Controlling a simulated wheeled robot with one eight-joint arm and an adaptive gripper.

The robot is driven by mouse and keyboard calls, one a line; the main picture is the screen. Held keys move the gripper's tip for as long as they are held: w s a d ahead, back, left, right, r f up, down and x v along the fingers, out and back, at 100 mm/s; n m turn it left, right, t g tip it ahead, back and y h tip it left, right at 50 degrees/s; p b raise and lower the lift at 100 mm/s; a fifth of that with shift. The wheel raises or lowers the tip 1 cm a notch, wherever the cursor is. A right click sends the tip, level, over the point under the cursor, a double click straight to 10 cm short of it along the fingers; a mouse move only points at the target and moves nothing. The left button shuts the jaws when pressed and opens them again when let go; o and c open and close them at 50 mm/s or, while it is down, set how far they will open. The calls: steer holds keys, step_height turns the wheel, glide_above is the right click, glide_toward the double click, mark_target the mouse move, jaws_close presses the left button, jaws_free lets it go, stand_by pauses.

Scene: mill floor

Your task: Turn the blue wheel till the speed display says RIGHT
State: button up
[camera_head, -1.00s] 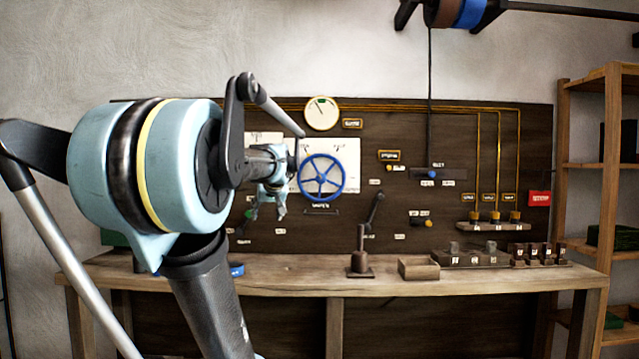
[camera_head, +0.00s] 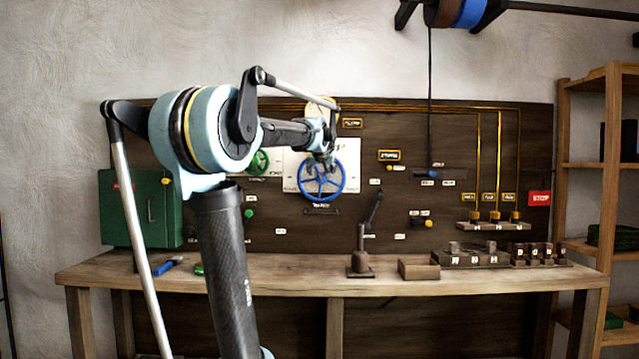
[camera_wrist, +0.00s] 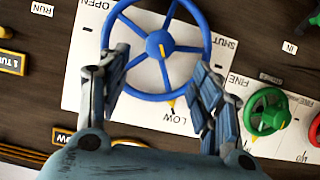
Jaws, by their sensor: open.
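The blue wheel (camera_head: 320,182) is a spoked handwheel on the dark wall panel, in front of a white card. In the wrist view the blue wheel (camera_wrist: 160,46) fills the top middle, with a yellow mark at its hub. My gripper (camera_wrist: 162,72) is open, one finger on each side of the wheel's near rim. Whether the fingers touch the rim, I cannot tell. In the head view my gripper (camera_head: 320,166) overlaps the wheel's upper part. A round dial (camera_head: 318,103) above the wheel is mostly hidden by my arm, so its reading cannot be seen.
A green wheel (camera_wrist: 267,112) sits beside the white card (camera_wrist: 85,58), close to one finger. A wooden bench (camera_head: 290,270) runs below the panel, with a standing lever (camera_head: 361,258) and several blocks. A green cabinet (camera_head: 142,215) is at the left.

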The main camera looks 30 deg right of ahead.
mark_target(321, 177)
steer(key=x, duration=1.2)
steer(key=shift+w+d+f, duration=0.1)
steer(key=shift+w+f, duration=0.1)
steer(key=shift+f, duration=0.1)
steer(key=c, duration=1.1)
